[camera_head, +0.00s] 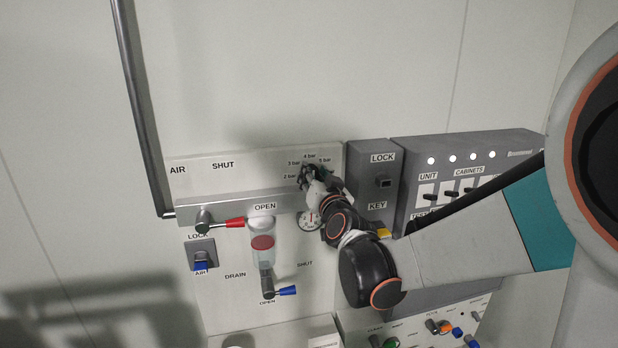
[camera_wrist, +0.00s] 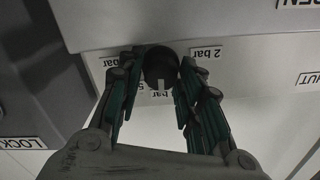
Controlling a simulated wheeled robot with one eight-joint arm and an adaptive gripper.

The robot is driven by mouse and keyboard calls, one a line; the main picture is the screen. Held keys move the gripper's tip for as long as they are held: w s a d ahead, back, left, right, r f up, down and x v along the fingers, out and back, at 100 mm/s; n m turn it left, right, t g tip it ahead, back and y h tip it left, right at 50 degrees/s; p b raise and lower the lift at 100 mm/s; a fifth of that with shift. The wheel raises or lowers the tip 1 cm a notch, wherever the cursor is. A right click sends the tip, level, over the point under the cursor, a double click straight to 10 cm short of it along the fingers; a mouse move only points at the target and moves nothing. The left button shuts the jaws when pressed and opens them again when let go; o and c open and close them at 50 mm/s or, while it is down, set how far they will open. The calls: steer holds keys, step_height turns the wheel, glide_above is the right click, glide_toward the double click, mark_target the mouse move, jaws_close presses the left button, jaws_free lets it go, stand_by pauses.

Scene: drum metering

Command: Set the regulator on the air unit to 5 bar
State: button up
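The air unit (camera_head: 215,164) is a pale wall panel with a regulator knob and bar labels at its upper right. In the wrist view, upside down, the dark round regulator knob (camera_wrist: 160,62) sits between my two fingers. Its white mark points down in that view, toward a partly covered bar label (camera_wrist: 161,95). The 2 bar label (camera_wrist: 206,53) is to its right. My gripper (camera_wrist: 164,66) is closed around the knob, a finger against each side. In the head view, my gripper (camera_head: 308,176) covers most of the knob; the 5 bar label (camera_head: 325,161) shows just right of it.
A round gauge (camera_head: 308,221) is partly hidden below my gripper. A red-handled lever (camera_head: 235,223) and a blue-handled drain lever (camera_head: 288,291) are lower left. The grey lock and key box (camera_head: 382,160) stands close on the right. The wall above is clear.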

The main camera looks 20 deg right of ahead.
steer(key=shift+o, duration=0.6)
steer(key=shift+s, duration=0.15)
steer(key=s, duration=1.2)
